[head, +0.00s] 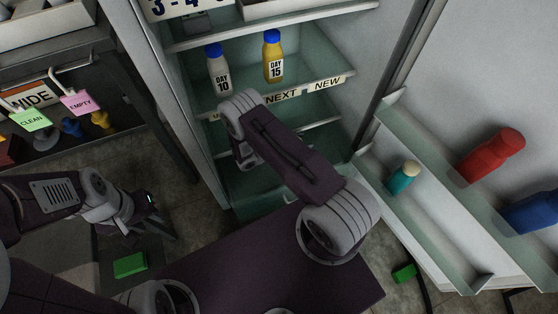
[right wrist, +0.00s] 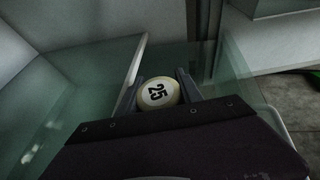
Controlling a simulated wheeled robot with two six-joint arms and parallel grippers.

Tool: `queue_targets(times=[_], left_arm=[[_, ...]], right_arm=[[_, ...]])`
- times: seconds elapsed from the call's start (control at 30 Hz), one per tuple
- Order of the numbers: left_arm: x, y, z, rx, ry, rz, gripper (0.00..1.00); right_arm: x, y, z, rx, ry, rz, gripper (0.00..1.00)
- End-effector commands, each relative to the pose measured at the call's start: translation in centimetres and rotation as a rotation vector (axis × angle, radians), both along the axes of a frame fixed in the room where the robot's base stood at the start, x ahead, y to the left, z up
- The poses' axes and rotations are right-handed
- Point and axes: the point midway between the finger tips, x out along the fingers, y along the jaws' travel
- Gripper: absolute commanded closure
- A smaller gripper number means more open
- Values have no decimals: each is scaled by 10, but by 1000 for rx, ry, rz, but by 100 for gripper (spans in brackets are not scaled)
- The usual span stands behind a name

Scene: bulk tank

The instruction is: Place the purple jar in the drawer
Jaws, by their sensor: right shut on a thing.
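My right gripper (right wrist: 158,92) is shut on a jar (right wrist: 158,93), seen from above. Only its round cream lid marked 25 shows. The jar's body is hidden, so I cannot tell whether it is purple. In the right wrist view, translucent glassy panels (right wrist: 70,110) lie around the jar; I cannot tell whether it is inside the drawer. In the head view my right arm reaches into the lower fridge and hides the jar and fingertips. The drawer is not clearly distinguishable there. My left gripper (head: 152,216) is at lower left, away from the fridge; its jaw opening is unclear.
A DAY 10 bottle (head: 217,68) and a yellow DAY 15 bottle (head: 273,56) stand on the fridge shelf (head: 310,82). The open door at right holds a teal jar (head: 404,177), a red bottle (head: 491,156) and a blue bottle (head: 531,212). Green blocks (head: 130,265) lie on the floor.

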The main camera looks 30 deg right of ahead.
Motion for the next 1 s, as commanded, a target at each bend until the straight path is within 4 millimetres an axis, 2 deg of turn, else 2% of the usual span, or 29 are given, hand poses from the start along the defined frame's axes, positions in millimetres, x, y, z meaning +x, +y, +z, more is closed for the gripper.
queue_targets(times=[0.03, 0.1, 0.37, 0.47, 0.63, 0.7, 0.83, 1.0], left_arm=[[0, 0, -13, 0, -1, 0, 64], [0, 0, -18, 0, -1, 0, 64], [0, 0, -21, 0, -1, 0, 64], [0, 0, -32, 0, -1, 0, 64], [0, 0, -62, 0, -1, 0, 64], [0, 0, -66, 0, 0, 0, 64], [0, 0, -65, 0, -1, 0, 64], [0, 0, -90, 0, -1, 0, 64]], right_arm=[[0, 0, -14, 0, 0, 0, 100], [0, 0, -20, 0, -1, 0, 100], [0, 0, -25, 0, -1, 0, 100], [0, 0, -40, 0, 0, 0, 100], [0, 0, -82, 0, 1, 0, 100], [0, 0, -89, 0, -1, 0, 100], [0, 0, -89, 0, -1, 1, 100], [0, 0, -122, 0, 0, 0, 100]])
